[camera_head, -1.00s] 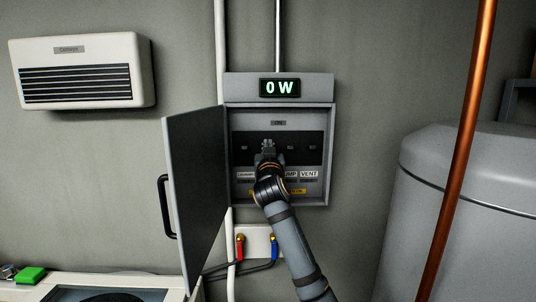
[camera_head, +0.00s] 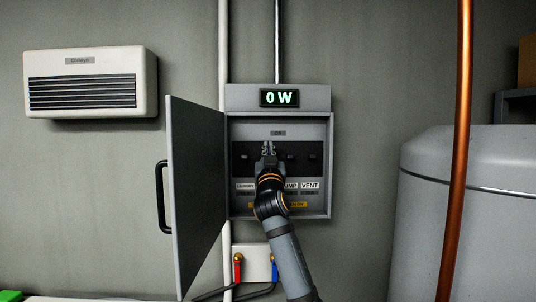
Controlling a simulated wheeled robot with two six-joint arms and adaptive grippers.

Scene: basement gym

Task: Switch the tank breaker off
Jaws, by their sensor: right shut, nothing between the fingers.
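The grey breaker box (camera_head: 320,205) hangs on the wall with its door (camera_head: 196,190) swung open to the left. The display (camera_head: 280,97) on top reads "0 W". Inside is a dark strip with a row of small breaker switches; one switch (camera_head: 290,157) shows right of my gripper and another (camera_head: 312,157) further right. Labels below include "VENT" (camera_head: 310,186) and a partly covered one ending in "UMP". My right gripper (camera_head: 269,147) is shut and empty, in front of the strip. It and my arm hide the middle switch area and a label. My left gripper is out of view.
A copper pipe (camera_head: 458,150) and a large grey tank (camera_head: 420,220) stand to the right. A white heater unit (camera_head: 90,82) is on the wall at left. A valve panel (camera_head: 256,262) with red and blue handles sits below the box. The open door bounds the left side.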

